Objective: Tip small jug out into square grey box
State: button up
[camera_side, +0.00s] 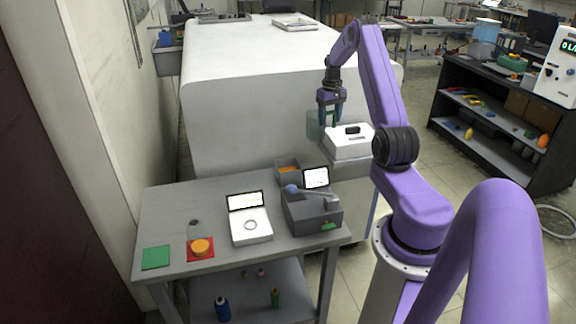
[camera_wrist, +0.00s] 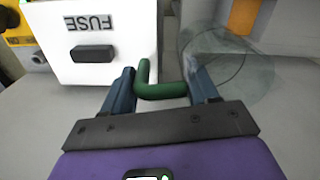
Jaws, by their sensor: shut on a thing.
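My gripper (camera_side: 331,116) is shut on the green handle (camera_wrist: 148,82) of a small clear jug (camera_wrist: 232,62). In the wrist view the handle lies between my two fingers and the see-through jug body is to the right. In the side view the jug (camera_side: 314,125) shows faintly beside my gripper, left of the white fuse box. The jug's contents cannot be made out. The square grey box (camera_side: 276,172) stands at the back of the grey table, below and left of my gripper, with something orange inside.
The white fuse box (camera_side: 346,146) is close by my gripper; it also shows in the wrist view (camera_wrist: 100,66). The grey table (camera_side: 165,206) holds a white instrument (camera_side: 250,238), a dark grey unit (camera_side: 314,219), an orange piece on a red mat and a green mat (camera_side: 156,257).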

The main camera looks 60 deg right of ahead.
notch_tip(320, 180, up, 6)
jog(key=shift+w+f, duration=0.1)
jog(key=w+a+r+n, duration=0.15)
jog(key=w+a, duration=0.35)
jog(key=a, duration=0.8)
jog(key=w+a+n, duration=0.2)
jog(key=w+a, duration=0.2)
jog(key=a, duration=0.9)
jog(key=s+a+n, duration=0.1)
jog(key=s+a, duration=0.1)
jog(key=a, duration=0.8)
jog(key=s+a+n, duration=0.2)
jog(key=s+a, duration=0.1)
jog(key=a, duration=0.8)
jog(key=shift+a+f, duration=0.15)
jog(key=shift+f, duration=0.15)
